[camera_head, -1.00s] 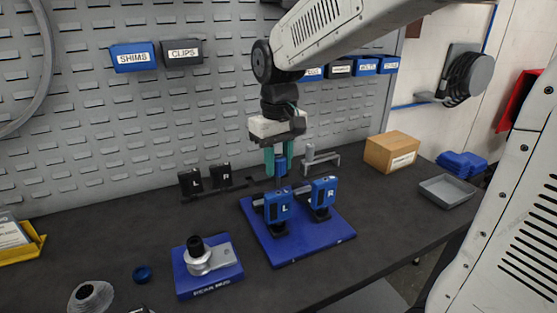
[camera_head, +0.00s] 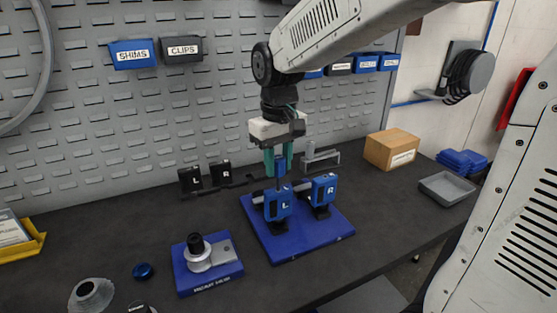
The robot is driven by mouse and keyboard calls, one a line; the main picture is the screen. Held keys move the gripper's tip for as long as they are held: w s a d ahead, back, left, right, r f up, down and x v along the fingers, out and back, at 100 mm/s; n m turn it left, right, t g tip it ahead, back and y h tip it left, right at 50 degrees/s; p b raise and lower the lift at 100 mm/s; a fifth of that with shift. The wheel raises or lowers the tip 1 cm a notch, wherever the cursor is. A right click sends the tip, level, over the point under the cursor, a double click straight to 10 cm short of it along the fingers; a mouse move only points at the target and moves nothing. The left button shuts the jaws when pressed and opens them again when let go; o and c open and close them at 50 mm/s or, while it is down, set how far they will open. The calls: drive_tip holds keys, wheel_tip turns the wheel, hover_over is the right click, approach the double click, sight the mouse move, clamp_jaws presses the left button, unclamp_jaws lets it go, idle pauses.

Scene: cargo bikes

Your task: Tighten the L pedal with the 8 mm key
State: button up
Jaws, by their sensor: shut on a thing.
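The blue L pedal (camera_head: 278,205) stands upright at the left of the blue base plate (camera_head: 300,245), beside the blue R pedal (camera_head: 324,190). My gripper (camera_head: 279,163) is above and just behind the L pedal, pointing down. Its green fingers are shut on the blue handle of the key (camera_head: 280,168). The key's dark shank (camera_head: 279,184) runs down to the L pedal's back side. Its tip is hidden behind the pedal, so I cannot tell whether it is seated. The key's size marking is not readable.
Black L (camera_head: 192,181) and R (camera_head: 221,173) pedals stand behind left. A grey stand (camera_head: 320,158) is behind right. A blue fixture with a metal hub (camera_head: 208,272) lies front left. A cardboard box (camera_head: 391,150) and grey tray (camera_head: 447,188) are at right. The pegboard rises close behind.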

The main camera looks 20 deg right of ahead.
drive_tip(key=o, duration=0.4)
drive_tip(key=shift+c, duration=0.2)
clamp_jaws()
drive_tip(key=n, duration=0.6)
drive_tip(key=shift+f, duration=0.1)
drive_tip(key=shift+n, duration=0.4)
